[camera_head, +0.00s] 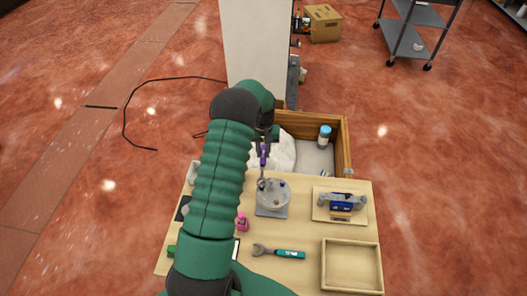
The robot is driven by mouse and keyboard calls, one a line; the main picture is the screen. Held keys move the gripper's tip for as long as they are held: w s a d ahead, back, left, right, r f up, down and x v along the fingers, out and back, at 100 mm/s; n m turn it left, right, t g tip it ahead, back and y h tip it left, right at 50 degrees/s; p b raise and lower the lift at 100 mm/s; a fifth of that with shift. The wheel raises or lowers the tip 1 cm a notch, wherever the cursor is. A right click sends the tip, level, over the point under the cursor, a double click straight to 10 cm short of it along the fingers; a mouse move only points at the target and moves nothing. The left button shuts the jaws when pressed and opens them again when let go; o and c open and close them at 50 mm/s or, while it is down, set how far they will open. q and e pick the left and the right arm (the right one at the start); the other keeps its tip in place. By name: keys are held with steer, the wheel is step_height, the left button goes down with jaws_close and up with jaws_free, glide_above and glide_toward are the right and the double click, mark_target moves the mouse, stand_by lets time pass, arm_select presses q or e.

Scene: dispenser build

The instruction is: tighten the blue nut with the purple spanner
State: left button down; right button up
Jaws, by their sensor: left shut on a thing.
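My left gripper (267,138) is shut on the purple spanner (264,153), beyond the dispenser. The spanner hangs nearly upright, its metal head down by the left far side of the round, pale dispenser part (272,197). I cannot tell whether the head touches a nut. The dispenser part stands on a grey square base (272,211) on the wooden table. A small dark blue spot, perhaps the blue nut (282,184), shows on its top, right of the spanner head. Other small coloured spots there are too small to tell. My right gripper is not in view.
A teal-handled spanner (290,254) lies near the front, with a pink bottle (242,222) left of it. A blue-and-grey device (342,202) sits on a board at right, above an empty wooden tray (325,268). Behind is a wooden box (342,135) with a blue-capped bottle (324,137).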

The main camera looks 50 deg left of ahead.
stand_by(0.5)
arm_select(q)
steer(key=s+n, duration=0.1)
steer(key=n, duration=0.3)
steer(key=s+f+n+b, duration=0.1)
steer(key=s+n, duration=0.1)
steer(key=n, duration=0.2)
steer(key=s+d+n+b, duration=0.1)
steer(key=s+n, duration=0.1)
steer(key=n, duration=0.2)
steer(key=shift+s+f+n, duration=0.15)
steer(key=shift+f+n, duration=0.05)
steer(key=shift+n, duration=0.1)
steer(key=shift+a, duration=0.1)
steer(key=shift+f+b, duration=0.6)
steer(key=shift+f, duration=0.7)
stand_by(0.4)
stand_by(0.4)
